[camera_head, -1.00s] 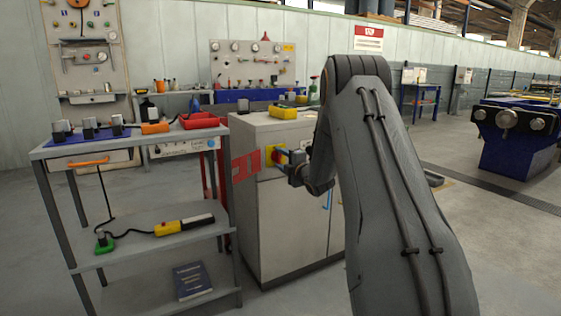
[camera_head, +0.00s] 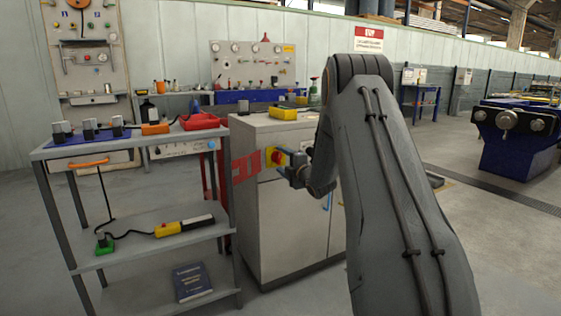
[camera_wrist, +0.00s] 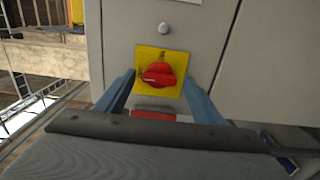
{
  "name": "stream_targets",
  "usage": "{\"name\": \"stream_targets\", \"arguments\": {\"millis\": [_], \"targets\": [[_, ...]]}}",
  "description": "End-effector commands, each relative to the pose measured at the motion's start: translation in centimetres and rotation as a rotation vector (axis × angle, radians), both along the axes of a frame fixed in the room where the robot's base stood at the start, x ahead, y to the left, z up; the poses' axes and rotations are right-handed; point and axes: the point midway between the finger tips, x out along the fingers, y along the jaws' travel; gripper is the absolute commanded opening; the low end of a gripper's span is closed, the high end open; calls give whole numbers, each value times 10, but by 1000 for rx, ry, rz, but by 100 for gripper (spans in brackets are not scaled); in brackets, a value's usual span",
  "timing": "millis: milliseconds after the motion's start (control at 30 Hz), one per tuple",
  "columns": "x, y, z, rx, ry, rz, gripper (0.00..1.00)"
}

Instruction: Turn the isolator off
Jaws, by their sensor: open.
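The isolator is a red rotary handle (camera_wrist: 158,75) on a square yellow plate (camera_wrist: 172,55), fixed to the side of a grey cabinet. In the wrist view the handle lies roughly across the plate, slightly tilted. My gripper (camera_wrist: 161,90) is open, with one blue-grey finger on each side of the plate's lower part. The handle shows between the fingertips, and the fingers do not visibly grip it. In the head view my gripper (camera_head: 289,159) is just right of the handle, partly hidden by my arm.
A grey shelf trolley (camera_head: 140,222) stands left of the cabinet (camera_head: 290,225), with tools on it. A yellow item (camera_head: 283,113) lies on the cabinet top. A red label (camera_head: 246,166) is left of the isolator.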

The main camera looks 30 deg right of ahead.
Motion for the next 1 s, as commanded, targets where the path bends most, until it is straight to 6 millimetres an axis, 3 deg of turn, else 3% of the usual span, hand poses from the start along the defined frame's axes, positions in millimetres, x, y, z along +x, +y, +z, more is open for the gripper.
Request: {"name": "stream_targets", "arguments": {"millis": [300, 433, 1000], "targets": [[-51, -2, 1, 1, 0, -1, 62], [-64, -2, 1, 0, 0, 1, 62], [-70, -2, 0, -1, 0, 1, 62]]}}
